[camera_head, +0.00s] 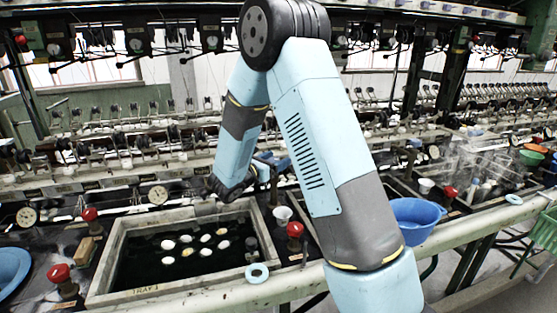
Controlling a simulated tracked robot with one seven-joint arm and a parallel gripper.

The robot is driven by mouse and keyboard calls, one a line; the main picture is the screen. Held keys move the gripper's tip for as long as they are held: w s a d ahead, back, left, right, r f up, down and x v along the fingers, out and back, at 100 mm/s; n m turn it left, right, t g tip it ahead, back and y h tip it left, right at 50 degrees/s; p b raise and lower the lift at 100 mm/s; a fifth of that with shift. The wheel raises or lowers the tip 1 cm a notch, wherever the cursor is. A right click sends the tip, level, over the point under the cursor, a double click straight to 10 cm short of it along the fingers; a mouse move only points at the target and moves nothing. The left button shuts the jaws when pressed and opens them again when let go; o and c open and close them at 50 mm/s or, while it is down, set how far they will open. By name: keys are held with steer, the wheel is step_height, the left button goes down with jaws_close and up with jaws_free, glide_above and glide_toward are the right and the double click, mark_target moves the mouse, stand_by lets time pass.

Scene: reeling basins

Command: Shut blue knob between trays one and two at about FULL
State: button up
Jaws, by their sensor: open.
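The tray with the label at its front edge (103,283) is a stone-rimmed basin of dark water with several pale cocoons. Part of another basin (309,213) shows to its right, mostly hidden behind my arm. Between the two stands a red-capped knob (295,231); its setting is too small to read.
A white cup (282,215) stands beside the red-capped knob. A pale blue ring (257,273) lies on the front rim. A blue bowl (417,219) sits right of my arm. More red knobs (60,274) stand at left. Reeling machinery fills the back.

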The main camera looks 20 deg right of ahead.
steer(key=shift+w+d, duration=0.35)
steer(key=shift+d, duration=0.2)
steer(key=shift+c, duration=0.2)
steer(key=c, duration=0.9)
